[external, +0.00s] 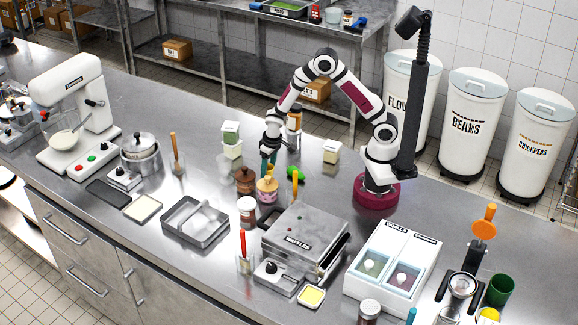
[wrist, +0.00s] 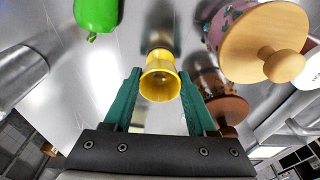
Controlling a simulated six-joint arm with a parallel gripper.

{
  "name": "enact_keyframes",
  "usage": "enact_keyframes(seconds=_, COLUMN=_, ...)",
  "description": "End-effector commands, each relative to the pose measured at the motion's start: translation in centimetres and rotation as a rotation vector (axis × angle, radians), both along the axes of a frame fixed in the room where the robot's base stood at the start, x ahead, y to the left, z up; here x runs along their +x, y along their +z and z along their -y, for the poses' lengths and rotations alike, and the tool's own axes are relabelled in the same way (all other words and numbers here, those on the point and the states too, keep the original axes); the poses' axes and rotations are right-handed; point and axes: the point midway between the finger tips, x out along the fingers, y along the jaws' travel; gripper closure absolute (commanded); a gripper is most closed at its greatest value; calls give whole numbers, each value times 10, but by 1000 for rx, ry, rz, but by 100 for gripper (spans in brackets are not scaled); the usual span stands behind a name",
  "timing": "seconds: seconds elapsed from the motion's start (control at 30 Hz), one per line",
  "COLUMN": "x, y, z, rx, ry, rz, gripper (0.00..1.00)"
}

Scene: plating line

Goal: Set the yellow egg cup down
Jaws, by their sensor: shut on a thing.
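The yellow egg cup (wrist: 160,72) sits between the two green fingers of my gripper (wrist: 160,84) in the wrist view. The fingers are shut on it, and I look down into its open mouth. The steel counter shows beyond it with a dim reflection close to the cup; whether its base touches the counter I cannot tell. In the external view my gripper (external: 268,162) points down low over the counter, behind the jar with a wooden lid, and the cup is not clearly visible there.
The wooden-lidded jar (wrist: 262,45) and a brown-lidded jar (wrist: 228,108) stand close on the right in the wrist view. A green pepper (wrist: 96,14) lies at upper left. In the external view a waffle iron (external: 305,240) and a steel tray (external: 195,222) stand nearer the front edge.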

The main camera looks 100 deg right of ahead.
Motion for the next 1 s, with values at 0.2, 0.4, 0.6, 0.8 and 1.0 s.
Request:
enact_keyframes(seconds=0.2, x=0, y=-2, z=0, rx=1, ry=0, rz=-1, gripper=18)
enact_keyframes(seconds=0.4, x=0, y=-2, z=0, rx=1, ry=0, rz=-1, gripper=13)
enact_keyframes(seconds=0.6, x=0, y=8, z=0, rx=-1, ry=0, rz=2, gripper=13)
enact_keyframes(seconds=0.8, x=-5, y=57, z=-6, rx=-2, ry=0, rz=5, gripper=13)
enact_keyframes(seconds=1.0, x=-10, y=104, z=-11, rx=-2, ry=0, rz=4, gripper=13)
